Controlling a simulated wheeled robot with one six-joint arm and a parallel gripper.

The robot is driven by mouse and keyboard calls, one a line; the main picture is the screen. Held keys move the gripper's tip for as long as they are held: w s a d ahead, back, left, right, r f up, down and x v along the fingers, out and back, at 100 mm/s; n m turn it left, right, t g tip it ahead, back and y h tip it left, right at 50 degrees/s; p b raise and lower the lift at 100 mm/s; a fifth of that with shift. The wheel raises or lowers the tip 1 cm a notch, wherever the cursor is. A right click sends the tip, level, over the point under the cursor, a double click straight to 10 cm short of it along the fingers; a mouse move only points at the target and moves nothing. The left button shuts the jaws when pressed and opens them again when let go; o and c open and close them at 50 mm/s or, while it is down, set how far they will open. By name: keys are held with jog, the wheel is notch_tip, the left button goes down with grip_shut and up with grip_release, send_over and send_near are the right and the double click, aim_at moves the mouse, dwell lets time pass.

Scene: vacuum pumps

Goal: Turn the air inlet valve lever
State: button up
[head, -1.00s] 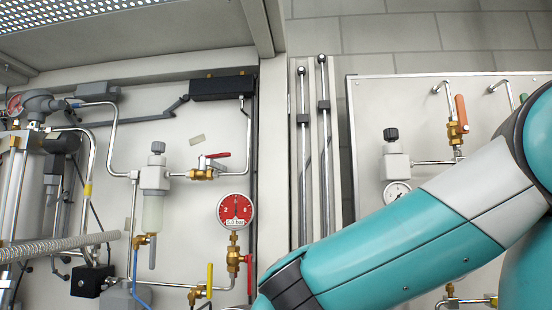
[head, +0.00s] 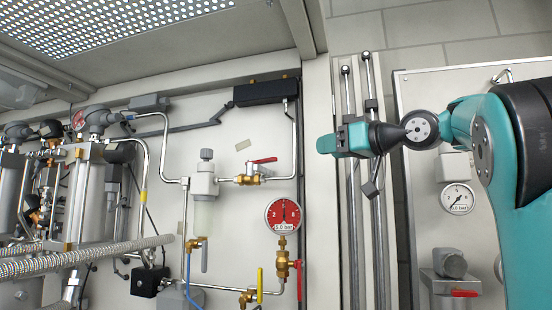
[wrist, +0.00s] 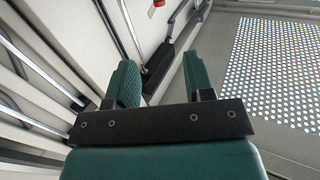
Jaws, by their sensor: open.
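A brass valve with a red lever (head: 263,160) sits on the upper pipe of the left panel in the head view; the lever lies roughly level. Other levers are blue-grey (head: 204,258), yellow (head: 260,284) and red (head: 299,280), all hanging upright lower on the same panel. No label shows which one is the air inlet valve lever. My gripper (head: 328,144) is right of the upper red lever, apart from it and in front of the panel's right frame. In the wrist view my gripper (wrist: 160,62) has its two teal fingers apart with nothing between them.
A red-faced gauge (head: 283,215) stands below the upper valve. A black box (head: 266,92) is mounted above it. Vertical metal rods (head: 352,215) run behind my gripper. A perforated ceiling panel (head: 95,35) overhangs the left side. Air between gripper and panel looks clear.

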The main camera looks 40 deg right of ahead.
jog(key=p, duration=0.7)
send_near(261, 163)
jog(key=w+r, duration=0.1)
jog(key=w, duration=0.3)
jog(key=shift+w+a+f, duration=0.1)
jog(key=shift+w+f, duration=0.05)
jog(key=shift+w, duration=0.5)
jog(key=shift+c, duration=0.5)
grip_shut()
